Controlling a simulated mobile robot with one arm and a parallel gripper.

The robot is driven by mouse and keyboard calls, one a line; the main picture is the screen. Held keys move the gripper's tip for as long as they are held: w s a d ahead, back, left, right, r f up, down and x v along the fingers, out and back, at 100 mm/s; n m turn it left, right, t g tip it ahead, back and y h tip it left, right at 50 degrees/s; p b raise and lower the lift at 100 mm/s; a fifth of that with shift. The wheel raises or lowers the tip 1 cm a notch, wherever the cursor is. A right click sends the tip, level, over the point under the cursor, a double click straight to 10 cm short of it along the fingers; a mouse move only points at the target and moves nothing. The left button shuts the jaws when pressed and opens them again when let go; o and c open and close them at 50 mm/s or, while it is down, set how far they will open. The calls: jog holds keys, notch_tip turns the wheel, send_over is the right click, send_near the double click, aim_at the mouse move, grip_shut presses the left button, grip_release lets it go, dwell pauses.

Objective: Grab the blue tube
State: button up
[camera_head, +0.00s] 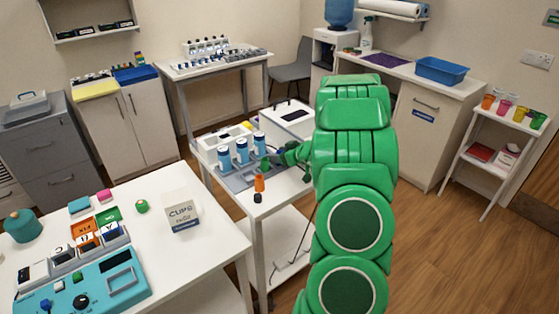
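Several blue tubes with white tops stand upright in a row on a grey mat (236,183) on the white cart: a left tube (225,158), a middle tube (242,151) and a right tube (260,143). My green arm reaches in from the lower right over the cart. My gripper (269,161) is small and dark here, just right of the right tube and close to its lower part. I cannot tell whether it touches the tube, or whether its fingers are open or shut.
An orange bottle (259,184) stands at the cart's front edge, near my gripper. White boxes (287,118) stand behind the tubes. A white table (190,265) with a blue device (85,287) and a box (182,215) is at the front left. Wooden floor is free at the right.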

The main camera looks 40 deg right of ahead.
jog(key=c, duration=0.9)
jog(key=shift+c, duration=0.3)
jog(key=shift+r, duration=0.55)
notch_tip(320, 180, up, 2)
jog(key=shift+r, duration=0.1)
jog(key=s+a+r, duration=0.7)
jog(key=s+r, duration=0.2)
jog(key=s, duration=0.3)
jog(key=shift+r, duration=0.4)
